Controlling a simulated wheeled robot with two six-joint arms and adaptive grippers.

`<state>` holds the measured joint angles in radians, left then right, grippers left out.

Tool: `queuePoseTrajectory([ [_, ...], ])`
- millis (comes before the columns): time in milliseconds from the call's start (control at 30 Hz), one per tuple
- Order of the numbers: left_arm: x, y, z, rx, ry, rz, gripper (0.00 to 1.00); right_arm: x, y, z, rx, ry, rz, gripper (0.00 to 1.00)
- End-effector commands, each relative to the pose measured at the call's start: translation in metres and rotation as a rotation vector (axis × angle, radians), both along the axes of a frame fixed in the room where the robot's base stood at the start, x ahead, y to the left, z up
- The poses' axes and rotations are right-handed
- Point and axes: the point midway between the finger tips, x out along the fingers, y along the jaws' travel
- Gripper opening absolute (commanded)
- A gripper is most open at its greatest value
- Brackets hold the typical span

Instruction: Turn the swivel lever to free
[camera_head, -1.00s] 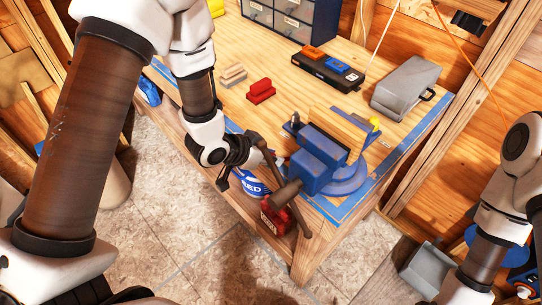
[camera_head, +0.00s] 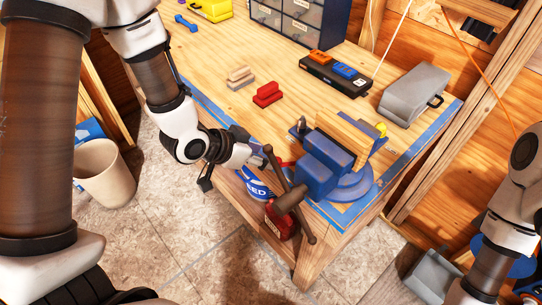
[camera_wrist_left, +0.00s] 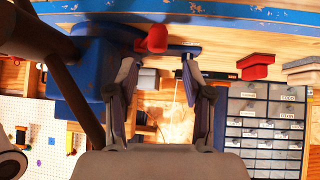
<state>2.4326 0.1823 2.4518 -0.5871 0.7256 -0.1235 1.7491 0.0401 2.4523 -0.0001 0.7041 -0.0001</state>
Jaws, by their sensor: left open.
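The blue bench vise (camera_head: 318,172) is mounted at the bench's front corner, with a wooden board (camera_head: 343,138) in its jaws and a dark screw handle (camera_head: 296,205) at its front. A small red grip (camera_head: 284,163) shows at the vise's left side, apparently the swivel lever's end; the rest is hidden. In the left wrist view the red grip (camera_wrist_left: 157,38) lies just beyond the gap between my fingers, beside the blue vise body (camera_wrist_left: 78,78). My left gripper (camera_head: 262,155) is open and empty, left of the vise; it also shows in the wrist view (camera_wrist_left: 157,75). I cannot tell whether it touches anything. My right gripper is out of view.
Red blocks (camera_head: 267,94) and tan blocks (camera_head: 240,77) lie on the bench behind my gripper. A black tray (camera_head: 335,73), a grey case (camera_head: 413,93) and a drawer cabinet (camera_head: 300,22) stand farther back. A red container (camera_head: 281,222) is below the vise. A beige bin (camera_head: 103,172) stands left.

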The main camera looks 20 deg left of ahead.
Motion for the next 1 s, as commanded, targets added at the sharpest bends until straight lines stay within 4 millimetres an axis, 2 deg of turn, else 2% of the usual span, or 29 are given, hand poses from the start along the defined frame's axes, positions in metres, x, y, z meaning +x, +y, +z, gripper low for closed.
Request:
queuePoseTrajectory([
  [233, -0.002, 0.001, 0.002, 0.0, 0.001, -0.001, 0.51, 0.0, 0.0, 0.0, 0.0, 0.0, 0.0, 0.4],
  [267, -0.002, 0.002, 0.002, 0.0, 0.001, -0.001, 0.44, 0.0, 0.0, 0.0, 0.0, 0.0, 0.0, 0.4],
  [300, -0.002, 0.001, 0.001, -0.006, 0.001, 0.001, 0.3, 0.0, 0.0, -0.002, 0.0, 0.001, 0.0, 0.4],
  [400, 0.005, 0.002, -0.006, -0.105, 0.008, 0.043, 0.0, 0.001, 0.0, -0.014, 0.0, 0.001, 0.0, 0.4],
  [467, 0.013, 0.003, -0.012, -0.242, 0.02, 0.096, 0.0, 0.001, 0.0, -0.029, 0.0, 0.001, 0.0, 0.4],
  [567, 0.029, 0.015, -0.024, -0.576, 0.073, 0.207, 0.0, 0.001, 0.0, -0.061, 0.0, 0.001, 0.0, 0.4],
  [700, 0.037, 0.05, -0.04, -1.064, 0.221, 0.318, 0.0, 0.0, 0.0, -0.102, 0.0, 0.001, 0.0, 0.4],
  [800, 0.03, 0.075, -0.052, -1.301, 0.34, 0.346, 0.0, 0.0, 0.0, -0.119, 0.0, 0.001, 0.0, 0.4],
  [900, 0.023, 0.089, -0.057, -1.421, 0.42, 0.353, 0.0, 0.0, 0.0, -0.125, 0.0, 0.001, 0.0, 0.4],
  [1000, 0.021, 0.09, -0.056, -1.453, 0.452, 0.354, 0.0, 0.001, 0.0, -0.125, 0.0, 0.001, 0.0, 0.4],
])
